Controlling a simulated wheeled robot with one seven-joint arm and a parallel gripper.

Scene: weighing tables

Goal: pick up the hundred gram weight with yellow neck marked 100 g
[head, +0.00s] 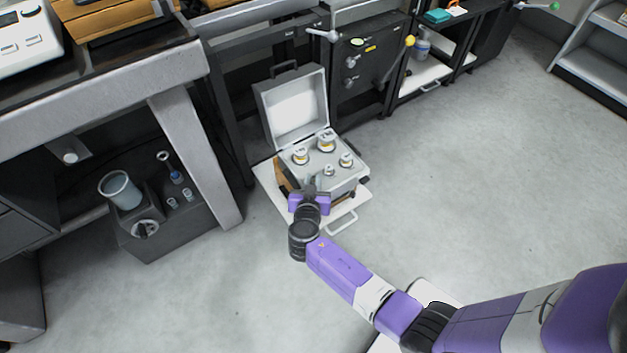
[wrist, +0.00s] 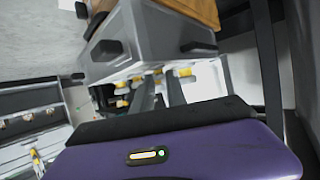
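Several pale metal weights stand in an open grey case (head: 330,188). Yellow necks show on the back weight (head: 326,143), the left weight (head: 300,155) and the right weight (head: 346,159). A smaller weight (head: 328,170) stands nearer the front. The marks are too small to read, so I cannot tell which is the 100 g one. My gripper (head: 318,183) is at the case's front left, close to the small weight. In the wrist view my gripper's two fingers (wrist: 159,94) are apart, with yellow necks (wrist: 185,72) beyond them. I see nothing held.
The case's raised lid (head: 292,105) stands behind the weights. The case rests on a pale pulled-out shelf (head: 342,222) with a handle. A grey bench (head: 110,92) stands at left, and dark cabinets (head: 362,70) stand behind. The floor (head: 480,150) at right is clear.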

